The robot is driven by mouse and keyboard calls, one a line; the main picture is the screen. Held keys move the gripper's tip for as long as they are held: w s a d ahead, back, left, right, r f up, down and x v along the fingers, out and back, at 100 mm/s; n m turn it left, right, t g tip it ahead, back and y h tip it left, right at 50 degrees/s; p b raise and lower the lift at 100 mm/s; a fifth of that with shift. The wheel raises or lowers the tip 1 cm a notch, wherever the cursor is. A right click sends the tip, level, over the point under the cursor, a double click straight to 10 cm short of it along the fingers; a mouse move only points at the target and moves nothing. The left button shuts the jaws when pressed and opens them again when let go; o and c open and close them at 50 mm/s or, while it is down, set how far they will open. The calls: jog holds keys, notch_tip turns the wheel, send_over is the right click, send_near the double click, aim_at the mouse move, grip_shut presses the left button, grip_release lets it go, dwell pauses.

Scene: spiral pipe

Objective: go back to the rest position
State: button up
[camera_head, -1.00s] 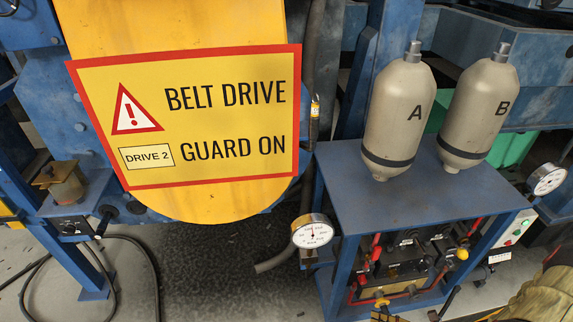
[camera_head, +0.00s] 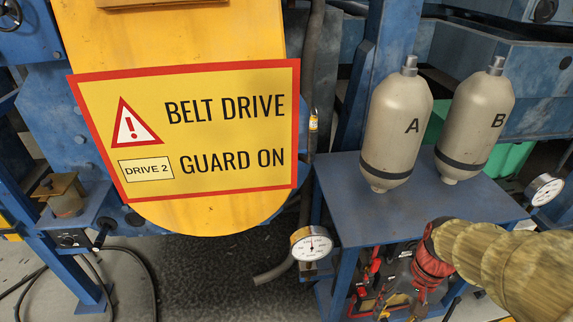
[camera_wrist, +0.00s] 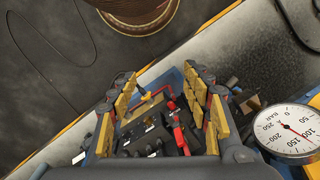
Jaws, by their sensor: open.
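My gripper (camera_wrist: 157,78) is open in the wrist view, its two yellow-padded fingers apart. I see nothing held between them. Behind the fingers in that view is the valve panel with red handles (camera_wrist: 179,137). In the head view, my arm in its tan cover comes in from the right, in front of the blue stand (camera_head: 352,222). The fingers are hard to make out there, low by the stand's valves and hoses (camera_head: 368,284).
Tanks A (camera_head: 397,125) and B (camera_head: 476,120) stand on the blue stand near my arm. A pressure gauge (camera_head: 312,244) sits at its left; another gauge (camera_head: 544,189) is at its right. The yellow belt guard (camera_head: 190,215) hangs left. A brown round object (camera_wrist: 135,12) is in the wrist view.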

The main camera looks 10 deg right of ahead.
jog(key=a+r+n+t, duration=0.3)
jog(key=a+r, duration=0.2)
jog(key=r, duration=0.3)
jog(key=a+r+n+t+h, duration=0.1)
jog(key=a+r+n+t, duration=0.2)
jog(key=a+r, duration=0.3)
notch_tip(320, 180, up, 2)
jog(key=shift+r, duration=0.1)
jog(key=shift+w+a, duration=0.1)
dwell(1.9)
